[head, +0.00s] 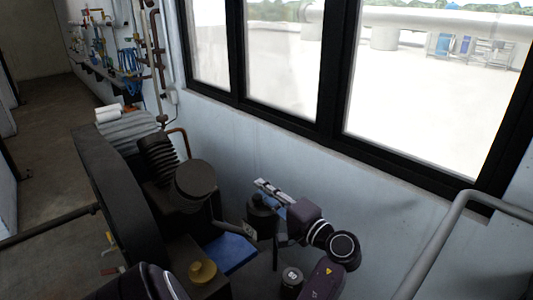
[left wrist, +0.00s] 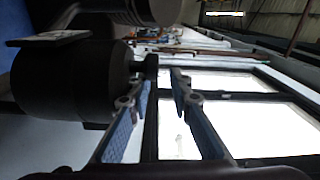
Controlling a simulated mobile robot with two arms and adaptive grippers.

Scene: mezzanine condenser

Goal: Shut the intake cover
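My left gripper (head: 268,192) is above and beside a dark upright cylinder (head: 262,215), near the window wall. In the left wrist view its two blue-padded fingers (left wrist: 162,80) stand apart with nothing between them. A dark cylinder (left wrist: 75,85) fills the left of that view, beside the fingers. A thin plate with a pale face (head: 249,232) sticks out at the machine's near side; a similar plate (left wrist: 48,38) shows above the cylinder in the wrist view. It may be the intake cover, but I cannot tell for sure. My right gripper is not in view.
The compressor machine has a finned cylinder (head: 157,160), a large dark wheel guard (head: 112,200), a brass knob (head: 203,271) and a blue base (head: 230,252). A grey handrail (head: 440,240) stands at right. Windows line the wall behind. Open floor (head: 45,130) lies at left.

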